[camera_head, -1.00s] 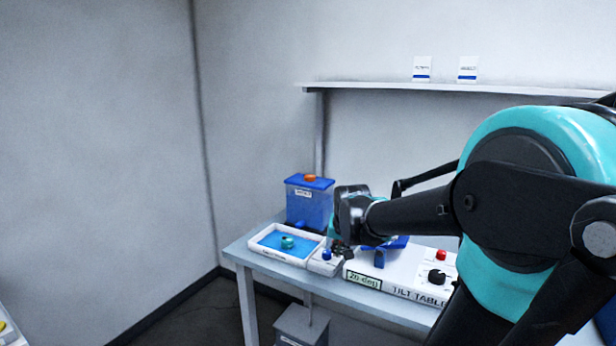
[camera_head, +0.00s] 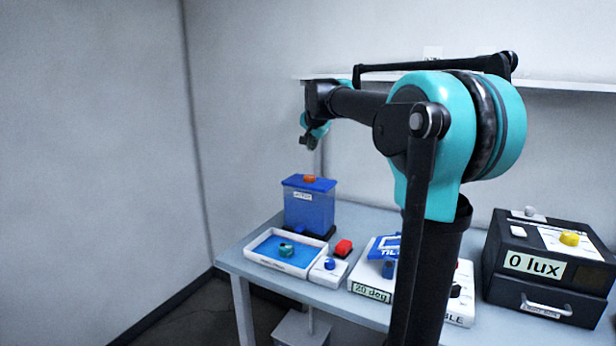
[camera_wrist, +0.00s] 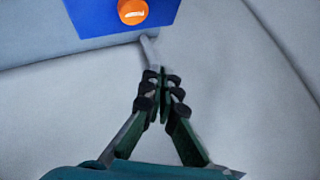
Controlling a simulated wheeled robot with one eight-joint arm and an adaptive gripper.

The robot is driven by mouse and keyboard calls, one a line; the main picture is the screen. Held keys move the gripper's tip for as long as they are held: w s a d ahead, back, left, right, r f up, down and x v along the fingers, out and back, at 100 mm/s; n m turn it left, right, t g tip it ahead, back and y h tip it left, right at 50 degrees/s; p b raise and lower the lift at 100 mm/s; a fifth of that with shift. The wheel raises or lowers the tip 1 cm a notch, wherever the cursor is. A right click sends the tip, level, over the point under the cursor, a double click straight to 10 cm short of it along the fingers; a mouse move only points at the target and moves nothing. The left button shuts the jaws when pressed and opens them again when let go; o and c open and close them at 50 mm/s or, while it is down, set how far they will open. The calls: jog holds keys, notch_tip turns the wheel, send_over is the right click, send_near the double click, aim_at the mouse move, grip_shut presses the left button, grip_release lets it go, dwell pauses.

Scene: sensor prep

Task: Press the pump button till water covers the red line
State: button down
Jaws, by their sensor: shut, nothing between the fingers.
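A small white box with a blue button (camera_head: 329,263) sits at the right end of a white tray (camera_head: 262,259). The tray holds blue water with a teal piece (camera_head: 286,249) in it. Behind it stands a blue tank (camera_head: 308,208) with an orange knob (camera_head: 309,179) on its lid. The knob also shows in the wrist view (camera_wrist: 132,11). My gripper (camera_head: 306,142) is shut and empty, in the air above the tank and well clear of the button. Its closed fingers show in the wrist view (camera_wrist: 162,78). I cannot make out a red line.
A white tilt table (camera_head: 459,309) stands to the right, partly behind my arm. A black box reading 0 lux (camera_head: 545,297) is farther right. A wall shelf (camera_head: 555,88) runs above.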

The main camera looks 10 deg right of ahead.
aim_at(309, 176)
jog(key=shift+w+a+r, duration=0.1)
jog(key=shift+w+r, duration=0.35)
jog(key=shift+f, duration=4.4)
jog(key=shift+f, duration=0.4)
jog(key=shift+f, duration=0.75)
jog(key=shift+r, duration=1.15)
